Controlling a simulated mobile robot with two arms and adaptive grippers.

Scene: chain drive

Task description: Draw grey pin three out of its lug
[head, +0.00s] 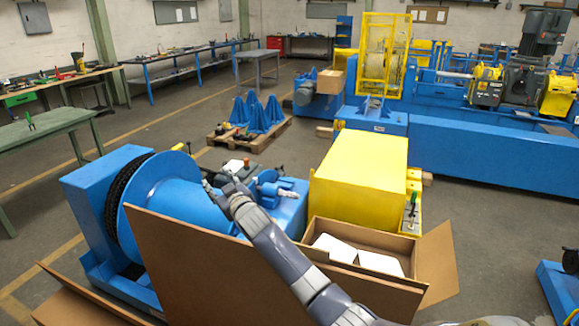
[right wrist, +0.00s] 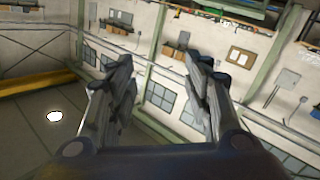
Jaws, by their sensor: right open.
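My right gripper (head: 217,184) is in the head view at the end of my grey arm, in front of the blue drum machine (head: 165,190). Its two fingers stand apart in the right wrist view (right wrist: 158,75), with nothing between them. That view looks past the fingers at a far wall and floor, with no pin or lug in it. I cannot make out grey pin three or its lug in either view; the parts on the blue machine are small and partly hidden by my arm. My left gripper is not in view.
Open cardboard boxes (head: 200,270) stand in front of the drum machine, one with white pieces inside. A yellow housing (head: 360,175) stands to the right. Open floor (head: 130,110) lies at the back left.

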